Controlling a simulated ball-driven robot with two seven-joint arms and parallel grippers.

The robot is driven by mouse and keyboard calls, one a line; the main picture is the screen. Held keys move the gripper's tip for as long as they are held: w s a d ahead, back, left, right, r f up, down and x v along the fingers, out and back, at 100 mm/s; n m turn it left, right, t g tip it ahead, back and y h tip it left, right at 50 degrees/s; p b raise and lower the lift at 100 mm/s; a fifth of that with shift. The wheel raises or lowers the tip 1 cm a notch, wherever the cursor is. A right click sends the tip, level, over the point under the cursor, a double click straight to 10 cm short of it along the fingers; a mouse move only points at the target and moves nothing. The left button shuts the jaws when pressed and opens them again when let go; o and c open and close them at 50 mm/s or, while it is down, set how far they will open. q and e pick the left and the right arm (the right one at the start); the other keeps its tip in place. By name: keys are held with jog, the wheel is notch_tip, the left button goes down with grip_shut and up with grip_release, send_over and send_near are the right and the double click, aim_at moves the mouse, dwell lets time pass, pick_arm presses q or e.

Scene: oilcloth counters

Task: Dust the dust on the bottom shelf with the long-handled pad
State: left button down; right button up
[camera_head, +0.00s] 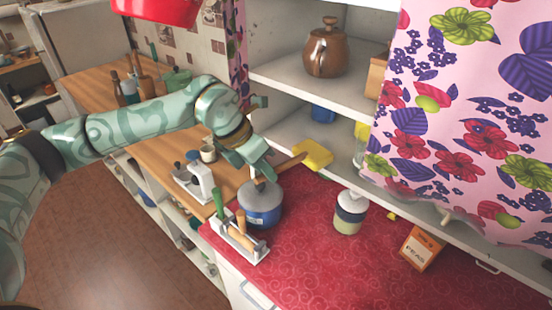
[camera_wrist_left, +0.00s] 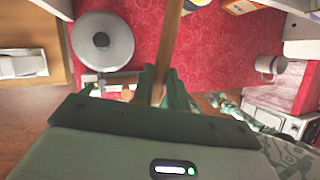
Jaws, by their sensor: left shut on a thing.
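My left gripper (camera_head: 262,172) is shut on the wooden handle of the long-handled pad. The pad's yellow head (camera_head: 314,154) is to the right of the gripper, in front of the bottom shelf (camera_head: 285,120); I cannot tell whether it touches the shelf's edge. In the left wrist view the brown handle (camera_wrist_left: 171,45) runs up from between the fingers of the gripper (camera_wrist_left: 160,82), and the pad head is out of sight. I cannot make out dust on the shelf.
A flowered curtain (camera_head: 460,120) covers the shelves' right side. Below the gripper is a blue pot (camera_head: 261,212); a canister (camera_head: 349,214) and peas box (camera_head: 421,249) stand on the red counter (camera_head: 320,260).

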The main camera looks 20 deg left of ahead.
pick_arm(q)
jog(key=s+a, duration=0.2)
jog(key=s, duration=0.6)
jog(key=shift+a+b, duration=0.35)
jog(key=shift+b, duration=0.05)
